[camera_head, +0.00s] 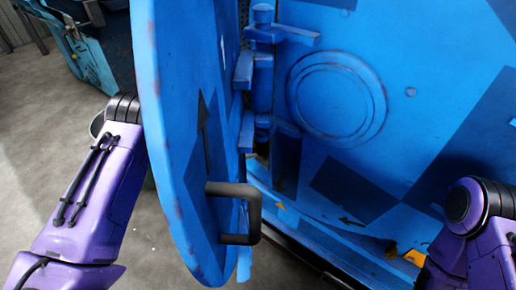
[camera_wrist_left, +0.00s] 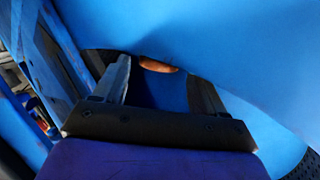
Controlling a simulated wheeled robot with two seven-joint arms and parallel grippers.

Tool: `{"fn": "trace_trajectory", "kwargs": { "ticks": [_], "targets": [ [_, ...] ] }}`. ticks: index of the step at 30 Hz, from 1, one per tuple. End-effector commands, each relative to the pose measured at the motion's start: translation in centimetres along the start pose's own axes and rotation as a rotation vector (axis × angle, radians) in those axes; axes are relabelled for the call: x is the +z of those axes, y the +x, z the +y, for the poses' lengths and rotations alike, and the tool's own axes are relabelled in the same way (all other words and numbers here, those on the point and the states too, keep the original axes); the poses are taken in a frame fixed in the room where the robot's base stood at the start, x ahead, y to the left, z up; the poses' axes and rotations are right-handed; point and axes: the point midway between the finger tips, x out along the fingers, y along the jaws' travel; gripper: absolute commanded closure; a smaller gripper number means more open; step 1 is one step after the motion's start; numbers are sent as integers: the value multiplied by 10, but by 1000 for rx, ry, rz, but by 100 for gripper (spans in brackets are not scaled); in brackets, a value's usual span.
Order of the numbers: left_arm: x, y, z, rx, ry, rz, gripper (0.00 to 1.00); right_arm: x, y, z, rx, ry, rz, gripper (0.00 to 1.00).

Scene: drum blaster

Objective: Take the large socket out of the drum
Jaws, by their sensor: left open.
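The blue drum blaster (camera_head: 440,110) fills the right of the head view. Its thick round-edged door (camera_head: 185,120) stands swung open, with a dark handle (camera_head: 255,215) near its lower edge. My left arm passes behind the door, which hides its gripper there. In the left wrist view my left gripper (camera_wrist_left: 158,76) has its fingers apart, close under a large blue surface. A small orange-brown patch (camera_wrist_left: 158,65) shows between the fingertips; I cannot tell what it is. I cannot make out the large socket. My right forearm is at the lower right; its gripper is out of view.
Hinge blocks (camera_head: 262,60) join the door to the body. Small orange pieces (camera_head: 415,258) show by the machine's lower edge. Another blue machine (camera_head: 85,50) stands at the back left. Grey floor (camera_head: 40,120) is open at left.

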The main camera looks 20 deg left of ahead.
Motion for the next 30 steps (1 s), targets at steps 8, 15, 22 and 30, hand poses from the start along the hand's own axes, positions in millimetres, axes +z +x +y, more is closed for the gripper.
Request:
{"fn": "trace_trajectory", "kwargs": {
  "ticks": [8,15,22,30],
  "targets": [
    [0,40,0,0,0,0,29,5,12,-1,0,0,0,57],
    [-2,40,-1,0,-2,0,42,5,11,-1,0,0,0,57],
    [-1,40,-1,0,-2,0,100,5,11,-1,0,0,0,57],
    [-4,39,-4,-4,0,4,100,4,10,-1,0,0,0,57]
  ]
}}
